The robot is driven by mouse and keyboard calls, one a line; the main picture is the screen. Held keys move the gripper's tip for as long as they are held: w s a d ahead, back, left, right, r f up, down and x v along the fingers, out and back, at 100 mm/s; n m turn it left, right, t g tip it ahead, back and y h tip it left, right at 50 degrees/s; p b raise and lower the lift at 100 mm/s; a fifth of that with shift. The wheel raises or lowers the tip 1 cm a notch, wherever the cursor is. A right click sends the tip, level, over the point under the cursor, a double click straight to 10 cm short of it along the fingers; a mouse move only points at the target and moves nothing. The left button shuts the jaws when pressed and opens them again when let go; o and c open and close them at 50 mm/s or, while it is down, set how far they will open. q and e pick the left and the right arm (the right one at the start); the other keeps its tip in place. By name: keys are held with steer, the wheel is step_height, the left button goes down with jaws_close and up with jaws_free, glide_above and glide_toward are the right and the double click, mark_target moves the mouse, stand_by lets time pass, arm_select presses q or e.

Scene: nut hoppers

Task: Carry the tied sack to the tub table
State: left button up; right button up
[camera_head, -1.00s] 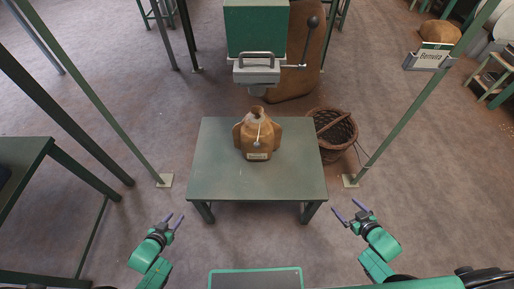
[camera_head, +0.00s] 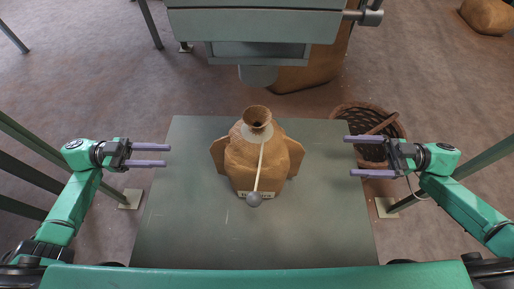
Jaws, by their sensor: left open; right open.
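The tied sack (camera_head: 243,165) is brown, with a gathered open-looking neck, a flap on each side, a cord ending in a grey ball and a pale label low on its front. It stands upright on the green-grey table (camera_head: 185,230). My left gripper (camera_head: 168,155) is open and empty, left of the sack and apart from it. My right gripper (camera_head: 348,156) is open and empty, right of the sack and apart from it. Both point inward at the sack's sides. I cannot pick out a tub table.
A green hopper (camera_head: 258,40) with a grey spout (camera_head: 258,75) hangs above the table's far side. A wicker basket (camera_head: 350,113) stands on the floor behind my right gripper. Frame posts flank the table. A brown sack (camera_head: 488,15) lies at the far right.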

mark_target(214, 159)
arm_select(q)
steer(key=d, duration=0.9)
steer(key=s+d, duration=0.1)
steer(key=d, duration=0.4)
steer(key=shift+s+d+r, duration=0.1)
steer(key=shift+d+r, duration=0.1)
steer(key=shift+d, duration=0.05)
arm_select(e)
steer(key=a, duration=1.4)
steer(key=shift+a+r, duration=0.25)
steer(key=shift+a, duration=0.05)
arm_select(q)
steer(key=c, duration=0.4)
arm_select(e)
steer(key=c, duration=0.4)
arm_select(q)
jaws_close()
arm_select(e)
steer(key=c, duration=0.5)
jaws_close()
